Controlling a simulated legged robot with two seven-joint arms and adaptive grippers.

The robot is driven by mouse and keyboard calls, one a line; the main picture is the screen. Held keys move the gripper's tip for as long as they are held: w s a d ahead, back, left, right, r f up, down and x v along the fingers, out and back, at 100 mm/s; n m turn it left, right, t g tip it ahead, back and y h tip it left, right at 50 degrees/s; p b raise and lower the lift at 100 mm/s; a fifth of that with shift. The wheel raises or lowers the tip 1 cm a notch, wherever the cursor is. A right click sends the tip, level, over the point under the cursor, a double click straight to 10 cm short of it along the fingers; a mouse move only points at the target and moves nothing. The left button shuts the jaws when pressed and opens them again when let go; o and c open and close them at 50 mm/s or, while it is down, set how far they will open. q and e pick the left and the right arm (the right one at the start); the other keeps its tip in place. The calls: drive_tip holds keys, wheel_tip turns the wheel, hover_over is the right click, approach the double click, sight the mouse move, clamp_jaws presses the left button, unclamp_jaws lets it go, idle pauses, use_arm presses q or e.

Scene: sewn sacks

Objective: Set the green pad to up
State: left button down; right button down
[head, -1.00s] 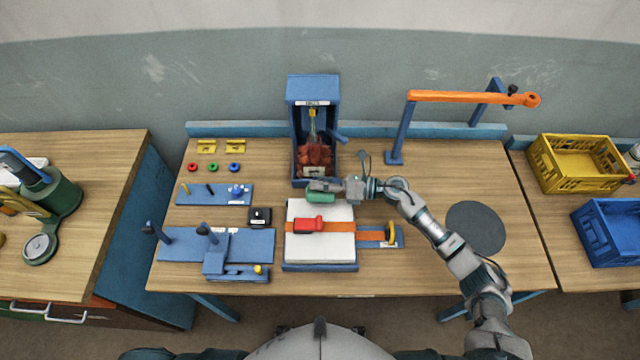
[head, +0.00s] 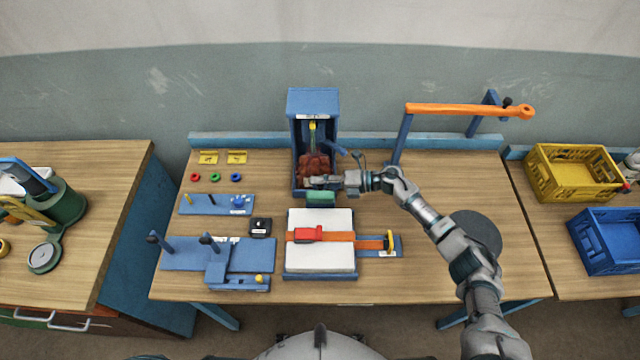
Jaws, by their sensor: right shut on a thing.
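The green pad (head: 321,198) is at the front foot of the blue upright box (head: 313,100), just behind the white pad (head: 320,222). My right gripper (head: 318,182) reaches in from the right and is shut on the green pad, at its far edge. The gripper covers part of the pad and the box's lower front, so the pad's exact tilt is hard to tell. Inside the box are a reddish-brown sack (head: 313,163) and a yellow piece (head: 312,132) above it. My left gripper is out of view.
Blue fixtures (head: 190,255) stand at the left. An orange-topped frame (head: 465,110) stands at the back right. A dark round disc (head: 476,230) lies beside my right arm. Yellow (head: 574,172) and blue crates stand far right.

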drive_tip(key=shift+w+d+f, duration=0.1)
drive_tip(key=shift+w, duration=0.05)
idle(0.4)
drive_tip(key=c, duration=1)
unclamp_jaws()
drive_tip(key=shift+o, duration=0.6)
drive_tip(key=shift+w+f, duration=0.1)
drive_tip(key=shift+w, duration=0.05)
drive_tip(key=shift+d, duration=0.3)
drive_tip(key=w+v, duration=0.1)
drive_tip(key=v, duration=1)
drive_tip(key=shift+s+d, duration=0.25)
drive_tip(key=shift+s, duration=0.2)
drive_tip(key=shift+a, duration=0.1)
